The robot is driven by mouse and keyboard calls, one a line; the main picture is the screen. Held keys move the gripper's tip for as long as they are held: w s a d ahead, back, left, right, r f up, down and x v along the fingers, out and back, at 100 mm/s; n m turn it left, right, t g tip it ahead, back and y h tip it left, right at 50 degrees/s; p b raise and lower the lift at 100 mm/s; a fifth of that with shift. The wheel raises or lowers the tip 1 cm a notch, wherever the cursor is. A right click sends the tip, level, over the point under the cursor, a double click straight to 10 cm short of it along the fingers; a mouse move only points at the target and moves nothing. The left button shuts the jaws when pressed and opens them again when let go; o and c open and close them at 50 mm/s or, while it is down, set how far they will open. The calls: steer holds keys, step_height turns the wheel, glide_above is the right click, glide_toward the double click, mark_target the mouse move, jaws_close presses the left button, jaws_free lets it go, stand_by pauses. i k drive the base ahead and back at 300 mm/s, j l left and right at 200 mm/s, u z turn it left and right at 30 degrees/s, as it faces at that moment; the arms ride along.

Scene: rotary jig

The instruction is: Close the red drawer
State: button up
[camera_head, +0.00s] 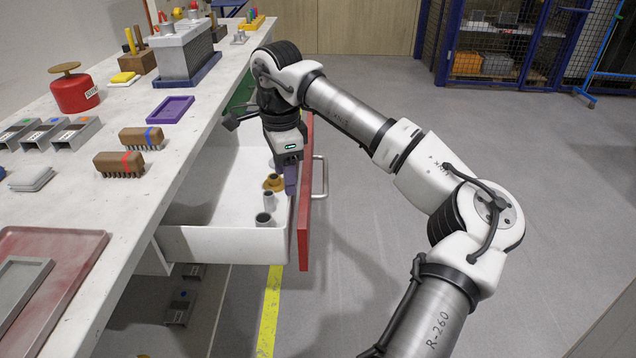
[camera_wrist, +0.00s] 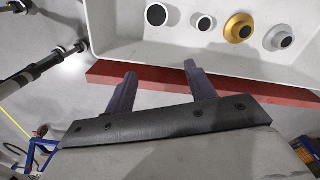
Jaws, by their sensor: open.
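The red drawer (camera_head: 304,226) is pulled out from under the workbench, with its white box open to view and its red front facing right. A metal bar handle (camera_head: 321,177) is on the outer face of the front. My gripper (camera_head: 291,185) points down at the front's top edge in the head view. In the wrist view my gripper (camera_wrist: 156,80) has two purple fingers spread apart with nothing between them, close to the red front (camera_wrist: 140,76). I cannot tell whether the fingers touch it. Several small round parts (camera_head: 268,200) stand inside the drawer.
The workbench (camera_head: 110,210) carries a red canister (camera_head: 75,90), two brushes (camera_head: 120,163), a purple tray (camera_head: 171,109) and a red tray (camera_head: 70,260). A green drawer (camera_head: 240,95) shows farther back. The floor right of the drawer is clear, apart from my arm above it.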

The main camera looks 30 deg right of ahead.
mark_target(209, 219)
steer(key=z, duration=0.7)
steer(key=l+z, duration=0.1)
steer(key=l, duration=0.35)
steer(key=i+l+z, duration=0.15)
steer(key=l, duration=0.3)
